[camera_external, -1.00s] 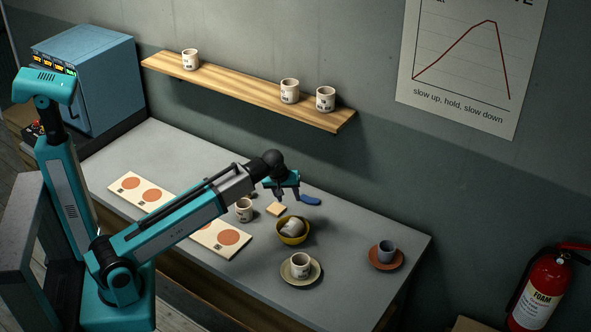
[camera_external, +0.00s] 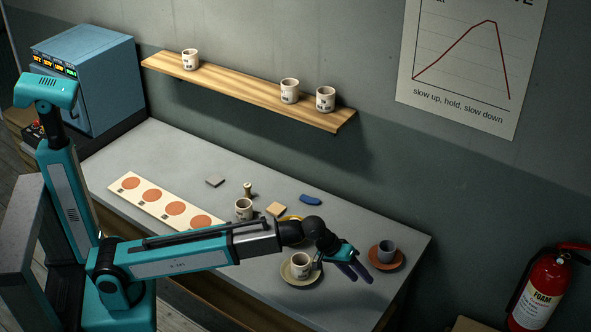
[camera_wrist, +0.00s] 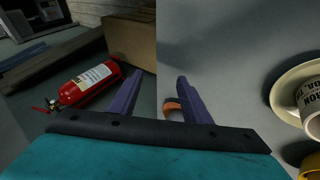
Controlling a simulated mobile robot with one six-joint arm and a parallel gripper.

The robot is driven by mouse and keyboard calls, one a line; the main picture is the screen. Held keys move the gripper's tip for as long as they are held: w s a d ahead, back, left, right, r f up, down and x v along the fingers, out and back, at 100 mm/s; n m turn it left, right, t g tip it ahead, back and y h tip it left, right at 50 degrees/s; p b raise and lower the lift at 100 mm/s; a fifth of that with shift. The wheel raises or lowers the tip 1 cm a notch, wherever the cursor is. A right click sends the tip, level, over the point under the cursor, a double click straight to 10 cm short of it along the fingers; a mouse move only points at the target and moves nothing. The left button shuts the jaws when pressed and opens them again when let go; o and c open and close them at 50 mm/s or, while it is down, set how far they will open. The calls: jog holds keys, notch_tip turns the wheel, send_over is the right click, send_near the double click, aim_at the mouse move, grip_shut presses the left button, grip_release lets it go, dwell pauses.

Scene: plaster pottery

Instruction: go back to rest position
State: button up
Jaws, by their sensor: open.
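My gripper (camera_external: 357,272) is over the right part of the grey table, between a mug (camera_external: 300,262) on a cream saucer (camera_external: 287,276) and a grey cup (camera_external: 387,250) on a brown saucer (camera_external: 399,262). Its two purple fingers are apart in the wrist view (camera_wrist: 158,92), and nothing shows between them as held. The arm reaches low across the table front and mostly hides the yellow bowl (camera_wrist: 311,161), which shows at the wrist view's right edge.
A mug (camera_external: 243,209), sponge (camera_external: 276,209), blue item (camera_external: 310,200) and card with orange discs (camera_external: 151,195) lie on the table (camera_external: 200,160). A shelf (camera_external: 235,85) holds three mugs. A fire extinguisher (camera_external: 541,290) stands at right.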

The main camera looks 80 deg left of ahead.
jog(key=s+d+f+m+h, duration=0.1)
jog(key=s+d, duration=0.1)
jog(key=d, duration=0.7)
jog(key=s+d+f+m+h, duration=0.1)
jog(key=d+f+h, duration=0.1)
jog(key=d, duration=0.7)
jog(key=s+f+m+g+y, duration=0.1)
jog(key=s+f+g, duration=0.1)
jog(key=s+f, duration=0.65)
jog(key=s+f+m+g, duration=0.2)
jog(key=s+f, duration=0.3)
jog(key=f, duration=0.7)
jog(key=s+f+m+g+y, duration=0.1)
jog(key=s+f+g, duration=0.1)
jog(key=s+f, duration=0.65)
jog(key=s+a+f+m+g+y, duration=0.1)
jog(key=s+a+f+g, duration=0.15)
jog(key=s+f, duration=0.5)
jog(key=s+a+f+m+g+y, duration=0.15)
jog(key=s+a+f, duration=0.25)
jog(key=s+f, duration=0.4)
jog(key=s+a+g+p, duration=0.1)
jog(key=s+a, duration=0.4)
jog(key=a, duration=0.5)
jog(key=s+a+g+p, duration=0.1)
jog(key=s+a, duration=0.4)
jog(key=a, duration=0.6)
jog(key=shift+s+a+f+g+y, duration=0.25)
jog(key=shift+a+f+g+y, duration=0.05)
jog(key=shift+f+g+y, duration=0.1)
